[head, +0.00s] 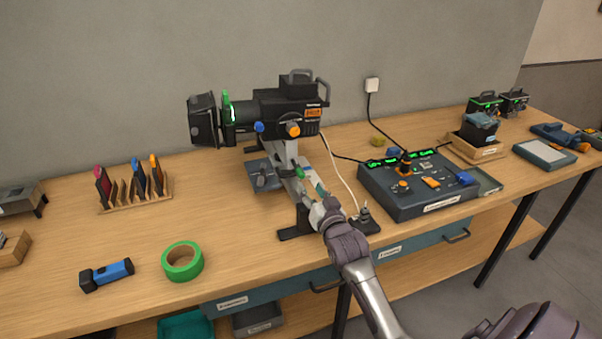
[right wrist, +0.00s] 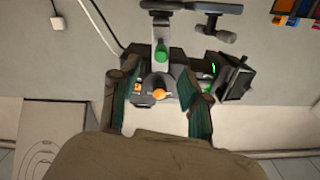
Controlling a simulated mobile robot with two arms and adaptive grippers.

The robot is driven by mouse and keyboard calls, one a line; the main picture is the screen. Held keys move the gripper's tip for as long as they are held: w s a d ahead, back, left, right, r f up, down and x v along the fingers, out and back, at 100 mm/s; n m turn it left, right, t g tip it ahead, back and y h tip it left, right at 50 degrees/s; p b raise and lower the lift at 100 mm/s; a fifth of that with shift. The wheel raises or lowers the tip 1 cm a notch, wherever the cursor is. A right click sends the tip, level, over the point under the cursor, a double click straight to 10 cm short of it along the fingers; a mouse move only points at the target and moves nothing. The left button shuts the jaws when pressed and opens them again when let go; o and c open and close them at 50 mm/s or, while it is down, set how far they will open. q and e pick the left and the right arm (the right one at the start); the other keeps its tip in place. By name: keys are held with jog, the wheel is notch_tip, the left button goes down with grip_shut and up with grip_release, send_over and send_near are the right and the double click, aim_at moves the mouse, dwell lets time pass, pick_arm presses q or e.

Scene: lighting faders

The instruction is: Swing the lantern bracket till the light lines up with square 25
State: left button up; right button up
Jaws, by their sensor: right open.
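The black lantern (head: 285,112), with an orange knob and a blue knob, is mounted above the bench and points left. Its grey bracket (head: 290,185) has a green knob (head: 300,172) and stands on a dark base. My right gripper (head: 322,205) is at the bracket's lower right side. In the right wrist view its two fingers (right wrist: 158,75) are spread, with the lantern (right wrist: 235,80), an orange knob (right wrist: 158,94) and the green knob (right wrist: 161,52) seen between and beyond them. Contact with the bracket cannot be told. No square numbered 25 is readable. My left gripper is not in view.
A control desk (head: 420,190) stands right of the bracket. A rack of coloured pieces (head: 135,190), a green tape roll (head: 183,262) and a blue torch (head: 107,273) lie to the left. A white cable runs behind my gripper. The front bench middle is partly free.

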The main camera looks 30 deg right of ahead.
aim_at(302, 177)
jog(key=p+x, duration=0.1)
jog(key=x, duration=0.6)
jog(key=shift+w, duration=0.35)
grip_shut()
